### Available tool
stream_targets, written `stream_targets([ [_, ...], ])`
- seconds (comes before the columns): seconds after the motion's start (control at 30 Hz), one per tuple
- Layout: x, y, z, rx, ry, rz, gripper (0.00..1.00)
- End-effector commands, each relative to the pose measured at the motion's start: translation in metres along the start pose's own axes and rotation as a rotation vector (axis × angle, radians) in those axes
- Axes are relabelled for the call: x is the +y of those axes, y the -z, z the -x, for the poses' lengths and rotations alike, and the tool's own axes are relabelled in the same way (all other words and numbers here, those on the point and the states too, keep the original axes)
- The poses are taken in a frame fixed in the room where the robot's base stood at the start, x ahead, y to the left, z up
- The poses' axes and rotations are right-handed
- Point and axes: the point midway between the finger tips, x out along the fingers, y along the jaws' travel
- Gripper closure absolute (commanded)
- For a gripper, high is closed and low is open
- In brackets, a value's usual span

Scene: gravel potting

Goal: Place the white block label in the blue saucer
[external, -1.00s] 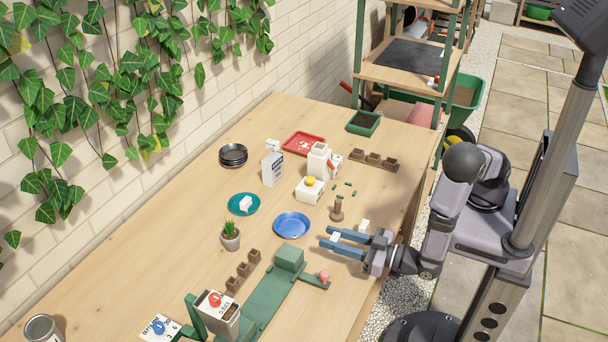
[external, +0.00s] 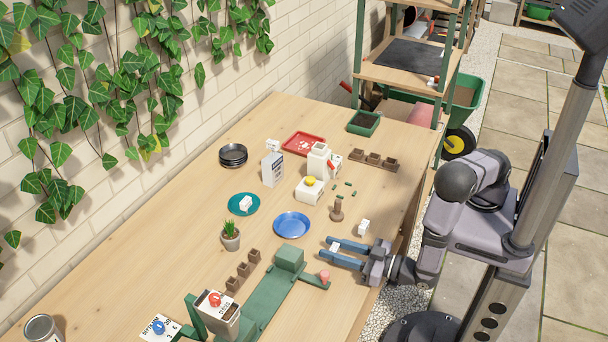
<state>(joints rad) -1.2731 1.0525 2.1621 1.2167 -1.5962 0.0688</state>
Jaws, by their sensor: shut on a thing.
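My gripper (external: 332,248) is shut on a small white block label (external: 335,247), which sits between its two blue fingers over the front right part of the table. The blue saucer (external: 292,225) lies to the left of and behind the gripper, and looks empty. Another white block (external: 363,227) stands on the table just behind the gripper. A further white block (external: 245,203) rests in the teal saucer (external: 236,210). Whether the held block touches the table is hard to tell.
A brown stamp-like object (external: 337,211) stands behind the gripper. A green bench tool (external: 272,293) and a pink-topped peg (external: 324,277) are close in front. A potted plant (external: 231,240) stands left of the blue saucer. Bare table lies between gripper and saucer.

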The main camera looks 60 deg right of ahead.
Motion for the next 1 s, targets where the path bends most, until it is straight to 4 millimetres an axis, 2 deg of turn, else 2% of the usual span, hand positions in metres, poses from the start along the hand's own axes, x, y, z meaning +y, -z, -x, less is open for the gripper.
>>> stream_targets([
  [0.03, 0.000, -0.002, 0.000, 0.000, 0.000, 0.000, 0.67],
  [0.1, 0.000, -0.001, 0.000, 0.000, 0.000, 0.000, 0.51],
  [0.53, -0.001, -0.001, 0.004, 0.000, 0.002, 0.000, 0.51],
  [1.0, -0.004, 0.004, 0.059, 0.000, 0.004, 0.000, 0.51],
])
